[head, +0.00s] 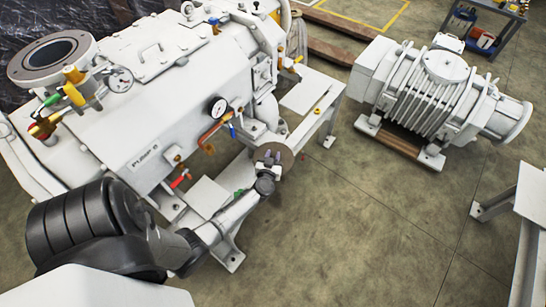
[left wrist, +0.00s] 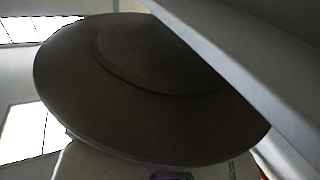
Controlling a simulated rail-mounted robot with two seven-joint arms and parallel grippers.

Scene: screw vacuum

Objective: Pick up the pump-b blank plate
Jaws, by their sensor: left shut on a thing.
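The pump-b blank plate (head: 286,152) is a round, flat, brownish-grey disc at the low front end of the white pump marked PUMP B (head: 160,110) in the head view. My left gripper (head: 272,158) is shut on the plate, its fingers over the disc's near face. In the left wrist view the dark plate (left wrist: 140,95) fills most of the picture, with a raised round middle. A bit of a purple fingertip (left wrist: 172,176) shows at the bottom edge. I cannot tell whether the plate still touches the pump. My right gripper is not in view.
Gauges (head: 218,107), coloured valves and pipes stick out of the pump close to my left arm. A white stand (head: 326,125) is just behind the plate. Another grey-white pump (head: 440,90) stands on the floor at right. The concrete floor (head: 345,220) in front is clear.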

